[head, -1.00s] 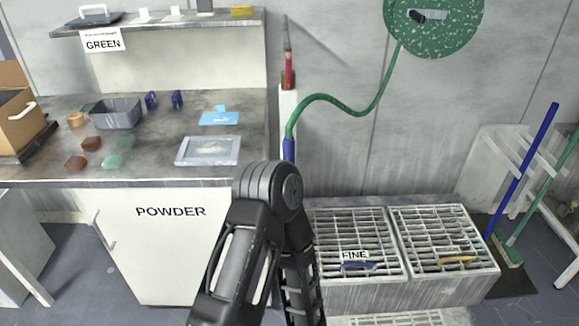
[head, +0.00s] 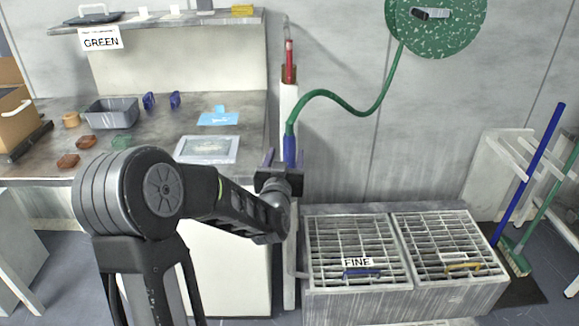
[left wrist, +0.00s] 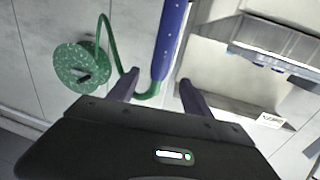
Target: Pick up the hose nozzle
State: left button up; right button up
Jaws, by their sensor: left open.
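The hose nozzle (head: 290,148) is blue and upright on the end of a green hose (head: 350,108), in front of a white post by the wall. My left gripper (head: 285,160) is open just at the nozzle, with one finger on each side of it. In the left wrist view the blue nozzle (left wrist: 171,40) and the hose joint show between the fingertips of my open left gripper (left wrist: 158,80). I cannot tell whether a finger touches it. The gripper hides part of the nozzle's lower end. My right gripper is not in view.
A counter (head: 240,108) with a grey bin (head: 111,113) and a framed tray (head: 207,149) stands left of the nozzle. A green hose reel (head: 440,28) hangs on the wall. Grated basins (head: 352,245) stand low at the right, with brooms beyond. A red-tipped tool (head: 289,62) stands above the nozzle.

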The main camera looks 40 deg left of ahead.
aim_at(289, 145)
pick_arm(q)
jog(key=shift+w, duration=0.1)
jog(key=shift+x, duration=1.2)
jog(key=shift+w, duration=0.1)
jog(key=p+x, duration=0.1)
jog(key=x, duration=0.4)
jog(key=shift+c, duration=0.5)
grip_shut()
dwell(0.6)
